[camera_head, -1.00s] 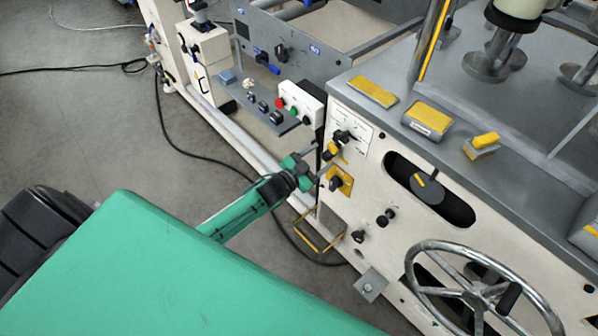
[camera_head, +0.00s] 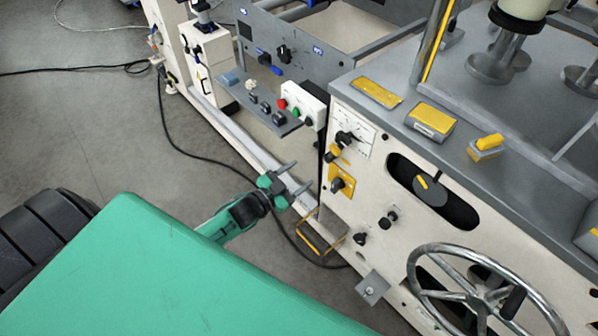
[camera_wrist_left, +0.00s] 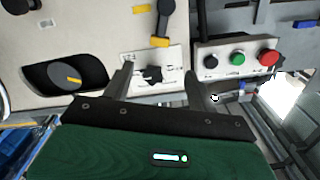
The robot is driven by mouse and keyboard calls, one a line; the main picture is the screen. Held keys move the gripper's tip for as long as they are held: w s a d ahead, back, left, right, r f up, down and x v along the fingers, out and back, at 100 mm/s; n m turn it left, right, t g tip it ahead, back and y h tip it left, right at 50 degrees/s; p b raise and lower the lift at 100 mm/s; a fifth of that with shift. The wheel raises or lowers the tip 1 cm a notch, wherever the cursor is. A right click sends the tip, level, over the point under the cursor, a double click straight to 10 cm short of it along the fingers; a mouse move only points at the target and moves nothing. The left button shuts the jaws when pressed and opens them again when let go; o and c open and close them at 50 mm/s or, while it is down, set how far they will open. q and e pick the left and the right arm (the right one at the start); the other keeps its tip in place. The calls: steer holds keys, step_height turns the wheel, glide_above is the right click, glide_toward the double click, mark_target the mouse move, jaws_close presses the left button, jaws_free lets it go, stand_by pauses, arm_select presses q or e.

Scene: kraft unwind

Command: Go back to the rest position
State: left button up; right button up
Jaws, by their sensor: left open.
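My left gripper (camera_head: 294,179) is open and empty in the head view, in front of the cream machine panel (camera_head: 372,200) and apart from it. Its two fingers also show in the left wrist view (camera_wrist_left: 158,88), spread apart with nothing between them. Beyond them in that view is a white plate with a black knob (camera_wrist_left: 152,74). A black-and-yellow knob (camera_head: 332,152) and a knob on a yellow plate (camera_head: 341,181) sit on the panel to the right of the gripper. My right gripper is not in view.
A large spoked handwheel (camera_head: 480,290) juts out at the lower right. A push-button box (camera_head: 301,103) with red and green buttons stands behind the gripper. A yellow-edged step (camera_head: 321,238) and a black cable (camera_head: 185,150) are low down.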

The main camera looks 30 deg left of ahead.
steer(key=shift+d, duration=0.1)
arm_select(q)
steer(key=s+a+f+n+g+y+p, duration=0.15)
steer(key=s+f, duration=0.25)
steer(key=f, duration=0.5)
steer(key=s+a+f+n+g+y, duration=0.1)
steer(key=s+f+g+y, duration=0.15)
steer(key=s+f, duration=0.4)
steer(key=s+a+f+n+g+y+p, duration=0.1)
steer(key=s+f+g, duration=0.2)
steer(key=f, duration=0.8)
steer(key=s+d+f+g, duration=0.1)
steer(key=s+f+g, duration=0.2)
steer(key=s, duration=0.8)
steer(key=s+d+f+n+g+p, duration=0.1)
steer(key=s+d+f+g, duration=0.1)
steer(key=s+f, duration=0.5)
steer(key=s+d+f+n+g+y+p, duration=0.1)
steer(key=s+f+g, duration=0.3)
steer(key=s, duration=1.1)
step_height(320, 180, down, 2)
steer(key=shift+d, duration=0.65)
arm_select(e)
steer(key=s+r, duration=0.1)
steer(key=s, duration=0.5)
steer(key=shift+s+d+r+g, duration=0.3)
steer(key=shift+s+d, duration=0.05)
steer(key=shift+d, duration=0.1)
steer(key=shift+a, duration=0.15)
